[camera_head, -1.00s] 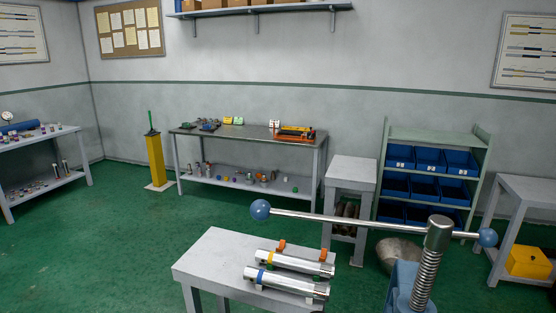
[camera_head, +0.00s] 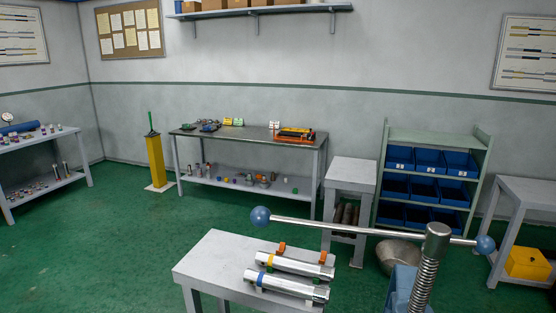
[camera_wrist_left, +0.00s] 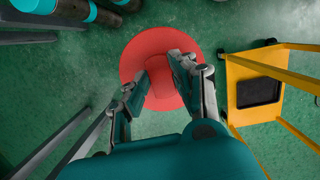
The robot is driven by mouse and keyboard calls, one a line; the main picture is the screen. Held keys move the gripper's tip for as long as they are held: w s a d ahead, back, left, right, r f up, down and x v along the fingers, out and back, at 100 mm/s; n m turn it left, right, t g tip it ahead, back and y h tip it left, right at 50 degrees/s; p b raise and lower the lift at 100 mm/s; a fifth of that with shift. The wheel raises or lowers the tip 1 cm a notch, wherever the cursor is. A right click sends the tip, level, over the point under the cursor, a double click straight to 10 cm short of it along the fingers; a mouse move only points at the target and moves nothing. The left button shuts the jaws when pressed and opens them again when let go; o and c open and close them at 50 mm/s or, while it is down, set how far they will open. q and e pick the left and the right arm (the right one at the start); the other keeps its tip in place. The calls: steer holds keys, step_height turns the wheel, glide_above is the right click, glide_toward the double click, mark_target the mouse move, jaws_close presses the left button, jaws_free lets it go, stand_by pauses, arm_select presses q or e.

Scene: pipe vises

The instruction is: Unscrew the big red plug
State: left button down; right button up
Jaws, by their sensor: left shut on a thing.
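The big red plug (camera_wrist_left: 158,42) shows in the left wrist view as a wide red disc with a raised block in its middle. My left gripper (camera_wrist_left: 160,76) is over the disc, with one finger on each side of the raised block, shut on it. Part of the disc is hidden behind the fingers. The head view shows neither the plug nor any gripper. My right gripper is in neither view.
A blue pipe vise (camera_head: 402,290) with a long T-handle (camera_head: 350,227) stands close in the head view. A grey table (camera_head: 215,262) with two metal cylinders is beside it. A yellow frame (camera_wrist_left: 245,62) stands right of the plug in the wrist view.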

arm_select(q)
steer(key=shift+r, duration=0.3)
steer(key=shift+r+p, duration=1.75)
steer(key=shift+p, duration=0.2)
